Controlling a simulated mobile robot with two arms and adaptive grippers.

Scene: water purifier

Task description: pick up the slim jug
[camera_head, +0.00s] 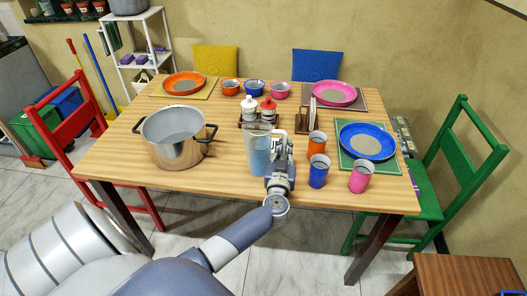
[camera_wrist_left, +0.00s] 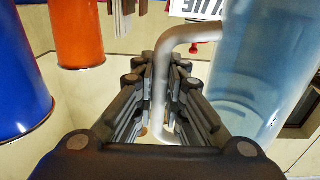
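The slim jug (camera_head: 258,153), tall, bluish and see-through, stands upright near the front middle of the table. Its clear body also fills the right of the left wrist view (camera_wrist_left: 262,70), with a pale curved handle (camera_wrist_left: 162,85). My left gripper (camera_head: 280,152) is beside the jug, on its right in the head view. In the left wrist view its fingers (camera_wrist_left: 165,95) lie close on both sides of the handle and look shut on it; the exact contact is partly hidden. My right gripper is not in view.
An orange cup (camera_head: 317,144), a blue cup (camera_head: 319,171) and a pink cup (camera_head: 361,177) stand right of the gripper. A holder with two bottles (camera_head: 268,108) is behind the jug. A large steel pot (camera_head: 176,140) stands left. Table is clear between pot and jug.

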